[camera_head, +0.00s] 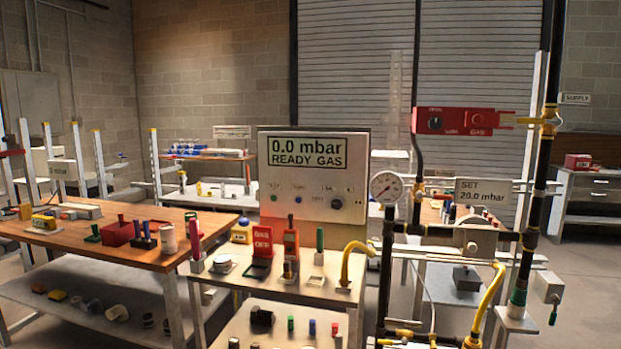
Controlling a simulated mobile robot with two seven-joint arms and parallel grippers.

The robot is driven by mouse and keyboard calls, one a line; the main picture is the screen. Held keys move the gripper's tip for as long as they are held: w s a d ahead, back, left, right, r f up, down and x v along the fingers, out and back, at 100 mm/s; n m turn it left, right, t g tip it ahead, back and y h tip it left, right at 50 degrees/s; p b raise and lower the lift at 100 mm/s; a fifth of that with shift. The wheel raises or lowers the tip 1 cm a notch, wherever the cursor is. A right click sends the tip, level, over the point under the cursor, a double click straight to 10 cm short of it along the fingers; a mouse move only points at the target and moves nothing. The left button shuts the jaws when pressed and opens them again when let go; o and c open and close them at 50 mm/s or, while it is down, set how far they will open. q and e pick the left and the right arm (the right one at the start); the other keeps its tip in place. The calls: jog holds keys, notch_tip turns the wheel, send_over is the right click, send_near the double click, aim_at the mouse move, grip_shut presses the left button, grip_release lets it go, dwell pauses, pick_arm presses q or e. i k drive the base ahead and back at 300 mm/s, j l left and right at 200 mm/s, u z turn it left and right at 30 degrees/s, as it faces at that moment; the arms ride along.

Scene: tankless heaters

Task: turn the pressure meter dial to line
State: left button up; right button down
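The pressure meter (315,160) is a light grey box standing at the back of the middle cart. Its display (306,152) reads "0.0 mbar READY GAS". A dark round dial (337,203) sits at the lower right of its front face, with small controls to its left. The lettering around the dial is too small to read, so I cannot tell which position it points to. Neither of my grippers shows in the head view.
The middle cart (228,272) holds a red tag, an orange tool and a yellow hose beside the meter. To the right are a round gauge (387,187), black and yellow gas pipes and a sign (482,191) reading "SET 20.0 mbar". A wooden workbench (65,238) stands left.

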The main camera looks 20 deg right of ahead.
aim_at(336, 204)
jog(key=i+j+z, duration=0.1)
jog(key=i, duration=0.35)
jog(key=i+j+z, duration=0.15)
jog(key=i, duration=0.3)
jog(key=i+j+z, duration=0.1)
jog(key=i+j, duration=0.2)
jog(key=i+j+z, duration=0.15)
jog(key=i+j, duration=0.15)
jog(key=i, duration=0.25)
